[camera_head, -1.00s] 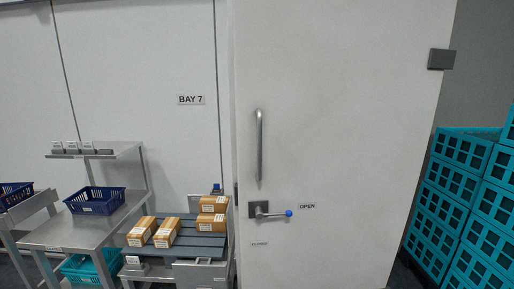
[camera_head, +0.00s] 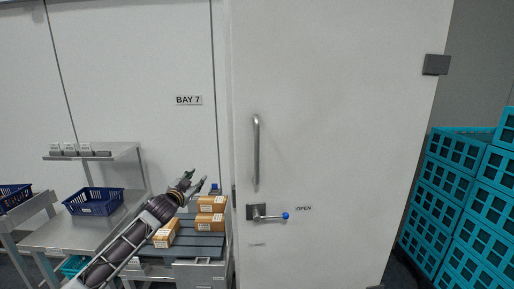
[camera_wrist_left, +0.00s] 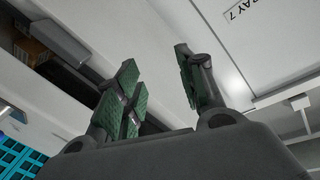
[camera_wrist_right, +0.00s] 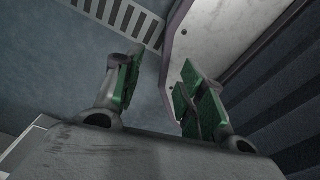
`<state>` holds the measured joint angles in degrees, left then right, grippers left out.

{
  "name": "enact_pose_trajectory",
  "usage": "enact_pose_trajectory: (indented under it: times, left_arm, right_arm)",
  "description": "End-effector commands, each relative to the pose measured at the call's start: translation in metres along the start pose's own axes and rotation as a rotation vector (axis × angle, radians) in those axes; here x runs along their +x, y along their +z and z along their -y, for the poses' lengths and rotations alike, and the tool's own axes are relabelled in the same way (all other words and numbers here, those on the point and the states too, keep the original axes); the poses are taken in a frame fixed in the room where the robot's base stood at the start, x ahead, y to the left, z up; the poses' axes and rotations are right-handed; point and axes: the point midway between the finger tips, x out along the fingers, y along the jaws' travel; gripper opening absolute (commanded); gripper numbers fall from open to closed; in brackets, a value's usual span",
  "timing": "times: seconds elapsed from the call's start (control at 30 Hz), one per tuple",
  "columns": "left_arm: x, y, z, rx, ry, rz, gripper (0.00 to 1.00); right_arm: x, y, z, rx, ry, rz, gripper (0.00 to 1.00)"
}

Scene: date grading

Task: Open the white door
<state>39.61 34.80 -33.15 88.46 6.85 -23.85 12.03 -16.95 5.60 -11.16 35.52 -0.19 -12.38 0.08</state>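The white door (camera_head: 335,120) stands in the middle of the head view and looks closed. It has a vertical grey pull bar (camera_head: 256,152). Below the bar is a lever handle (camera_head: 267,216) with a blue knob, pointing right beside an "OPEN" label (camera_head: 303,209). My left gripper (camera_head: 192,176) is left of the door, in front of the wall and above the boxes, apart from the handle. In the left wrist view its fingers (camera_wrist_left: 160,88) are spread and empty. My right gripper shows only in its wrist view, where its fingers (camera_wrist_right: 155,85) are spread and empty.
A dark slatted table (camera_head: 196,240) with several cardboard boxes (camera_head: 211,204) stands just left of the door. A steel bench (camera_head: 75,232) with a blue basket (camera_head: 93,200) is farther left. Teal crates (camera_head: 455,190) are stacked at the right.

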Motion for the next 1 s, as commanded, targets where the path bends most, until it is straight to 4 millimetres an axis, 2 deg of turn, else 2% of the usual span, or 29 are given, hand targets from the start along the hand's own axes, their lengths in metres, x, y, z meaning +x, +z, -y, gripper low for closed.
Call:
enact_pose_trajectory:
  times: [0.03,0.2,0.3,0.5,0.6,0.73,0.83,1.0]
  left_arm:
    - [-0.005,-0.026,-0.003,-0.002,0.011,-0.03,0.39]
    - [-0.026,-0.093,-0.02,-0.034,0.053,-0.099,0.39]
    - [-0.042,-0.127,-0.033,-0.06,0.083,-0.132,0.39]
    - [-0.08,-0.182,-0.066,-0.136,0.155,-0.175,0.39]
    - [-0.101,-0.203,-0.083,-0.191,0.195,-0.182,0.39]
    - [-0.127,-0.221,-0.106,-0.287,0.244,-0.17,0.39]
    - [-0.139,-0.226,-0.116,-0.365,0.266,-0.147,0.39]
    - [-0.145,-0.226,-0.121,-0.45,0.276,-0.115,0.39]
  right_arm:
    - [-0.003,0.0,0.002,0.0,-0.002,0.001,0.4]
    - [-0.006,0.001,0.009,0.002,-0.01,0.002,0.4]
    - [-0.008,0.0,0.014,0.003,-0.015,0.002,0.4]
    - [-0.01,-0.002,0.023,0.006,-0.024,0.001,0.4]
    - [-0.011,-0.002,0.024,0.005,-0.026,0.001,0.4]
    - [-0.012,-0.002,0.024,0.005,-0.025,0.002,0.4]
    - [-0.011,-0.001,0.022,0.004,-0.024,0.003,0.4]
    - [-0.011,0.001,0.018,0.003,-0.02,0.005,0.4]
